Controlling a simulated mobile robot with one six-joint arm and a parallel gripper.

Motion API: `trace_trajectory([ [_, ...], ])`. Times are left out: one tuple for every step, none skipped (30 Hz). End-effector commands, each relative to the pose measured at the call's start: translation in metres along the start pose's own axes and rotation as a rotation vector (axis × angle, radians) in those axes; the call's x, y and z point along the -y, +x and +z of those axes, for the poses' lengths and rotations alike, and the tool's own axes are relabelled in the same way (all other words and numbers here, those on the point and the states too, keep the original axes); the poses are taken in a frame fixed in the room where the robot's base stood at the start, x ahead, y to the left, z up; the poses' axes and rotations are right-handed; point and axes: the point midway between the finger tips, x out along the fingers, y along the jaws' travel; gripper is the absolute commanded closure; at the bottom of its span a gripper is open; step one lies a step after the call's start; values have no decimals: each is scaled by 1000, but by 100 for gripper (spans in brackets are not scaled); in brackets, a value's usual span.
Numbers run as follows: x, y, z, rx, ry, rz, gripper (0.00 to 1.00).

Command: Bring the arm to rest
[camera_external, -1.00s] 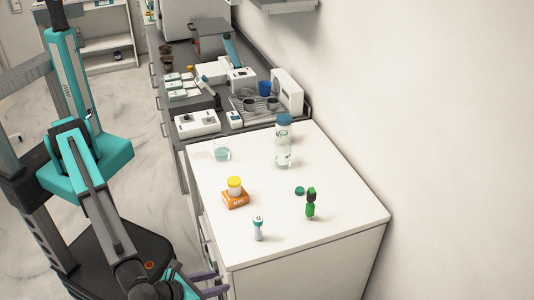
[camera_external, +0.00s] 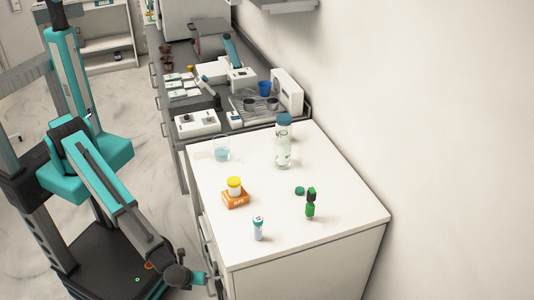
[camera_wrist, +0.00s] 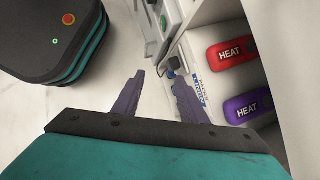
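My arm hangs down at the left of the white counter in the external view, with its end low beside the counter's front side. My gripper (camera_wrist: 152,95) shows in the wrist view as two purple fingers spread apart, with nothing between them. It is open and empty. In the external view the gripper is mostly hidden past the wrist at the counter's edge. In the wrist view a red pack (camera_wrist: 232,53) and a purple pack (camera_wrist: 248,107), both marked HEAT, lie in an open drawer-like space to the right of the fingers.
The white counter (camera_external: 290,235) holds a water bottle (camera_external: 283,145), a glass beaker (camera_external: 221,149), a yellow-lidded jar (camera_external: 234,186) on an orange box (camera_external: 235,200), a small tube (camera_external: 258,229) and a green dropper bottle (camera_external: 310,205). Floor (camera_wrist: 95,90) is clear between my base and the cabinet.

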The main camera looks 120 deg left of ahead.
Motion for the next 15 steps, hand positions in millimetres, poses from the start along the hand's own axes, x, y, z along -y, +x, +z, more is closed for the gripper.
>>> trace_trajectory([
  [-16, 16, 10, -8, -46, 34, 61],
  [-24, 24, 12, -13, -73, 52, 61],
  [-34, 35, 17, -20, -113, 78, 61],
  [-42, 43, 20, -25, -142, 96, 61],
  [-50, 50, 23, -30, -172, 116, 61],
  [-60, 60, 28, -34, -213, 141, 61],
  [-69, 67, 31, -37, -245, 162, 61],
  [-77, 74, 34, -40, -276, 181, 61],
  [-89, 83, 38, -44, -319, 209, 61],
  [-97, 89, 42, -45, -351, 228, 61],
  [-106, 94, 45, -47, -383, 249, 61],
  [-118, 102, 49, -47, -427, 277, 61],
  [-127, 107, 52, -48, -460, 298, 61],
  [-136, 112, 55, -47, -493, 318, 61],
  [-148, 118, 59, -47, -538, 346, 61],
])
